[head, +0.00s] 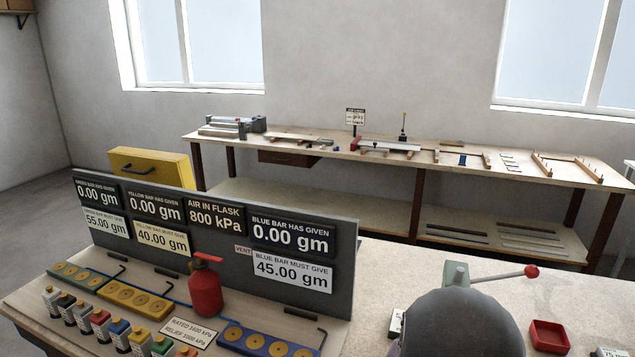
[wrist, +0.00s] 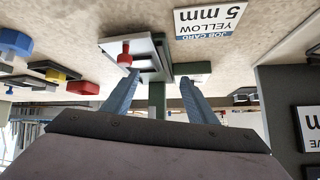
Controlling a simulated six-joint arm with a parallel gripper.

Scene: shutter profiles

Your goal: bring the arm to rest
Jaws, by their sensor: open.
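My gripper (wrist: 159,77) shows in the wrist view, its two blue-grey fingers apart with nothing held between them. Beyond the fingertips stand a green post (wrist: 157,98) and a pale plate-like part with a red knob (wrist: 125,55). I cannot tell how far these are from the fingers. The wrist picture appears upside down, as its lettering is inverted. In the head view the fingers do not show. A dark rounded shape at the bottom hides part of the near bench there.
A lever with a red ball (head: 530,271), a red tray (head: 549,336) and a red flask (head: 205,287) stand on the near benches. A panel of readouts (head: 215,210) rises at left. A long bench (head: 420,163) lines the wall.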

